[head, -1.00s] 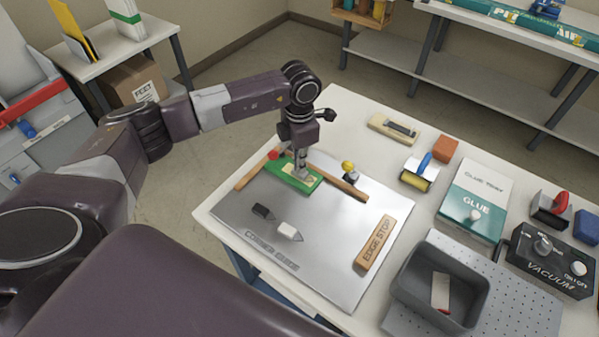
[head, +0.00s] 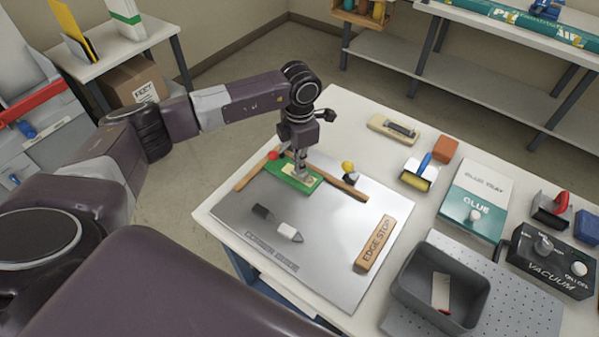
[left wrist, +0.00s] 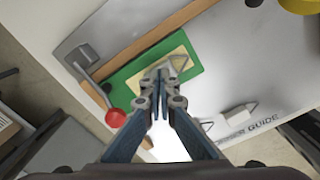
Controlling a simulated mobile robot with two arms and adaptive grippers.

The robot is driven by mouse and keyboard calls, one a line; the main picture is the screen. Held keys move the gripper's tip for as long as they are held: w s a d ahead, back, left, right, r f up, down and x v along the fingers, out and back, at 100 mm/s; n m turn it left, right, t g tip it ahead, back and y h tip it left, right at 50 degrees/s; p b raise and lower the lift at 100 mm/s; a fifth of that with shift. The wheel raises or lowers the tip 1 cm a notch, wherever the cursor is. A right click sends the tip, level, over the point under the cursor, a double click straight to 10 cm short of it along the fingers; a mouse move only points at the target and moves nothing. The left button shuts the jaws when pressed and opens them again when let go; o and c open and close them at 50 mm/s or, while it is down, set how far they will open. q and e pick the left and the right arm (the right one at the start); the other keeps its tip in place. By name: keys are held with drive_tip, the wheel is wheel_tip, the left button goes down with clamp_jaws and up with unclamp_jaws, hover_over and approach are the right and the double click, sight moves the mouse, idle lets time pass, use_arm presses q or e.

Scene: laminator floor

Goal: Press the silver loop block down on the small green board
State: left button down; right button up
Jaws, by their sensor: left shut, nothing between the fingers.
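The small green board (head: 308,188) lies on the grey metal plate against a wooden strip, with a cream patch on top. It also shows in the left wrist view (left wrist: 196,82). A silver triangular loop (left wrist: 180,62) shows on the cream patch; its block is mostly hidden by my fingers. My left gripper (head: 300,172) points down over the patch. In the left wrist view its fingertips (left wrist: 162,78) are together, with nothing between them, right at the loop block. Whether they touch it I cannot tell. My right gripper is out of view.
On the plate (head: 335,265) lie a dark block (head: 262,212) and a white block (head: 289,232). A red knob (head: 273,155) and a yellow-topped piece (head: 348,169) stand near the board. An edge stop (head: 375,243), roller (head: 418,172) and grey bin (head: 402,290) are to the right.

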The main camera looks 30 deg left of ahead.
use_arm(q)
drive_tip(key=shift+s, duration=0.1)
drive_tip(key=shift+r+p, duration=0.5)
drive_tip(key=shift+r, duration=0.15)
drive_tip(key=shift+r+p, duration=1.45)
drive_tip(key=shift+r, duration=1.35)
